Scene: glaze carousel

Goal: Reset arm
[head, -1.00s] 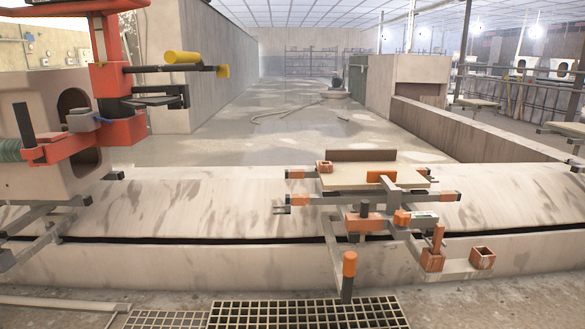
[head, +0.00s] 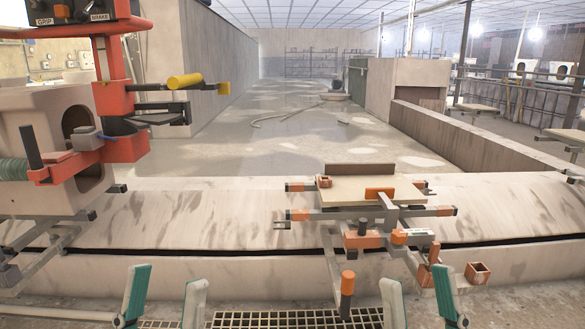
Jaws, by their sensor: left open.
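My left gripper (head: 168,276) shows at the bottom left of the head view. Its two teal and pale fingers stand apart, with nothing between them. My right gripper (head: 414,275) shows at the bottom right, its fingers also apart and empty. Both are in front of the carousel; the rest of both arms is out of frame.
A long pale curved bench (head: 190,215) crosses the view. A jointed fixture with a flat board (head: 350,192) stands on it at centre right. A floor grating (head: 260,319) lies below. The aisle behind is mostly open.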

